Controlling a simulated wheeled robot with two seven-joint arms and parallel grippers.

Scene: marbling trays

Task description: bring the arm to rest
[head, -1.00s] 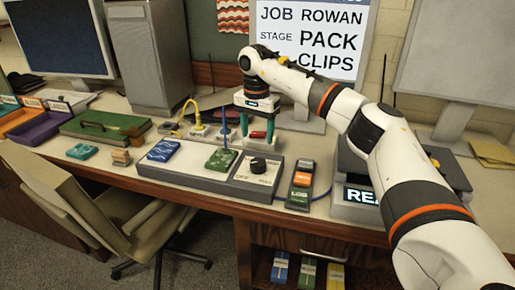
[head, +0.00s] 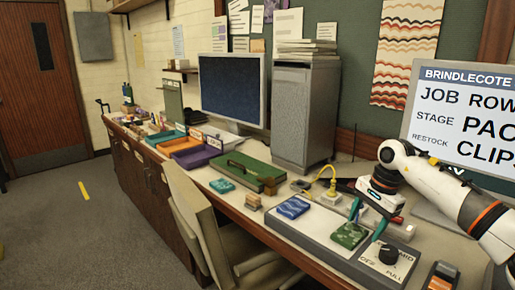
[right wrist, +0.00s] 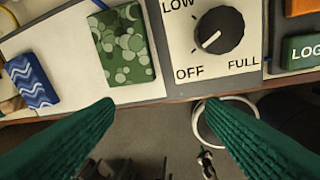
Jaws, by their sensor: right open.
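My right gripper (head: 367,221) reaches in from the right in the head view, its two teal fingers apart and pointing down above the desk. They show near the green block (head: 349,235) and the dial (head: 388,253); the gap below them is hard to judge. In the right wrist view the same gripper (right wrist: 160,108) has nothing between its fingers. Beyond them lie the green patterned block (right wrist: 122,43), the dial (right wrist: 219,30) and a blue wavy block (right wrist: 33,80). My left gripper does not show.
The grey panel (head: 318,229) carries the blocks and dial. A green case (head: 240,168), purple tray (head: 197,158), monitor (head: 232,88) and tall grey cabinet (head: 304,112) stand farther along the desk. A chair (head: 197,215) stands at the desk front. Open floor (head: 70,230) lies left.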

